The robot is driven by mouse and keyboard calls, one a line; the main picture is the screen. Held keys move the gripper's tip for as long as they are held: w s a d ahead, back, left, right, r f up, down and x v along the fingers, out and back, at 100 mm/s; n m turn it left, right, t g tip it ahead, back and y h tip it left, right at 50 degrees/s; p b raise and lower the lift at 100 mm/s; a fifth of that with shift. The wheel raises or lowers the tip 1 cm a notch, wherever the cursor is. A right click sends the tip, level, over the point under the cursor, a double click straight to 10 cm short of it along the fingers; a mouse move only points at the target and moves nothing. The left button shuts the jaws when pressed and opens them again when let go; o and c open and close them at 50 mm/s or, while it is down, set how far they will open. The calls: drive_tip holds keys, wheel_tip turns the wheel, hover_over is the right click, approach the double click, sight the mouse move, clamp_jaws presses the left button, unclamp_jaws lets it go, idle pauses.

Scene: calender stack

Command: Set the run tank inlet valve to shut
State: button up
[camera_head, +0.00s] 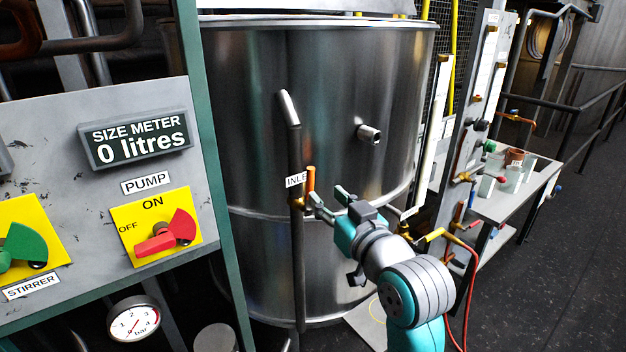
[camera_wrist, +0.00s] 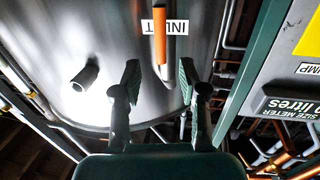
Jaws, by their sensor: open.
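The inlet valve's orange lever (camera_head: 311,180) stands upright beside the INLET label (camera_head: 296,180) on the steel run tank (camera_head: 330,90). In the wrist view the orange lever (camera_wrist: 159,38) shows ahead of the fingers, over the pipe, with the label (camera_wrist: 178,27) behind it upside down. My gripper (camera_head: 326,200) is just right of the lever in the head view, its fingers pointing at it. In the wrist view my gripper (camera_wrist: 160,85) is open and empty, with the lever lying beyond the gap between the fingertips. Contact with the lever is not visible.
A vertical pipe (camera_head: 297,250) runs down the tank front below the valve. A short pipe stub (camera_head: 368,134) juts from the tank. A control panel (camera_head: 60,130) with a pump switch (camera_head: 165,238) stands at the left. A bench (camera_head: 520,190) stands at the right.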

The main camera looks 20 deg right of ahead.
sight(312, 182)
drive_tip(key=w, duration=0.5)
drive_tip(key=w+a, duration=0.1)
drive_tip(key=w, duration=0.2)
drive_tip(key=shift+w, duration=0.2)
clamp_jaws()
